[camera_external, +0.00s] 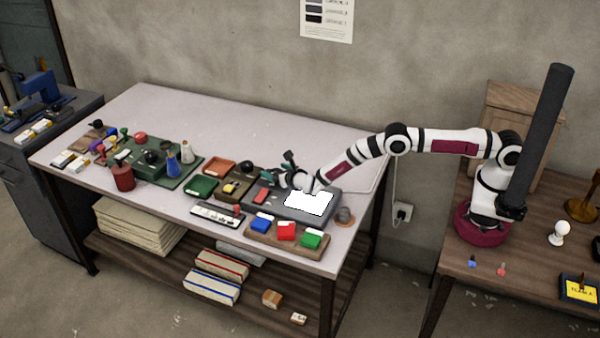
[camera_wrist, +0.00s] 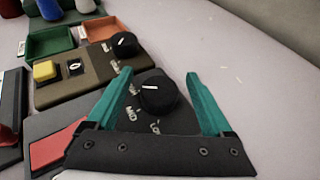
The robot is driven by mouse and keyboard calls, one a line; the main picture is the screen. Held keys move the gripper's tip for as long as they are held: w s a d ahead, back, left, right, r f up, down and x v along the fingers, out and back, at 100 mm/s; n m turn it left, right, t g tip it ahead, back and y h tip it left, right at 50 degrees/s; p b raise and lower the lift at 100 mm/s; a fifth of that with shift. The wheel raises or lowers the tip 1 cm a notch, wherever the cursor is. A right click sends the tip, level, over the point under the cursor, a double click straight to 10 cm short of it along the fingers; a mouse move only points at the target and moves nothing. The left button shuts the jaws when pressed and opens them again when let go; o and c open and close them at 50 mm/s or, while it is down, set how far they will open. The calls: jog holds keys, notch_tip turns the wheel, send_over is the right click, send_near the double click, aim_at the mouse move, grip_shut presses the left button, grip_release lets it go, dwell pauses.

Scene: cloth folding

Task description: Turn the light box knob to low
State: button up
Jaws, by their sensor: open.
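The light box (camera_external: 330,206) is a dark grey case with a bright white lit panel (camera_external: 308,203), on the right part of the table. Its black round knob (camera_wrist: 158,95) shows in the wrist view, with a white pointer line lying nearly level on its left part. Labels that read like MID and LO sit to the left of and below the knob. My gripper (camera_wrist: 159,74) is open, its teal fingers on either side of the knob with gaps showing. In the external view my gripper (camera_external: 285,167) is over the back left end of the light box.
A brown box with a yellow button (camera_wrist: 45,71) and another black knob (camera_wrist: 124,45) stands close by. A red button (camera_wrist: 58,145) is beside my left finger. A tray of blue, red and green blocks (camera_external: 286,231) lies in front. The table's back is clear.

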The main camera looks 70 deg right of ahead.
jog(key=shift+a+f+m+g+h, duration=0.1)
jog(key=shift+m+g+h, duration=0.2)
jog(key=shift+m+h, duration=0.1)
jog(key=shift+s+a, duration=0.25)
jog(key=shift+s, duration=0.05)
jog(key=v, duration=1)
jog(key=r+v, duration=0.1)
jog(key=v, duration=0.4)
jog(key=shift+w+a+r, duration=0.1)
jog(key=shift+w+a, duration=0.1)
notch_tip(320, 180, up, 11)
jog(key=w+a+n+y, duration=0.2)
jog(key=n+y, duration=0.5)
jog(key=n, duration=0.4)
jog(key=s+r+n+g+y, duration=0.2)
jog(key=s+r+n+y, duration=0.2)
jog(key=s+n, duration=0.7)
notch_tip(320, 180, up, 2)
jog(key=shift+s+r+n+g+y, duration=0.1)
jog(key=shift+s+n+g+y, duration=0.2)
jog(key=shift+n+y, duration=0.1)
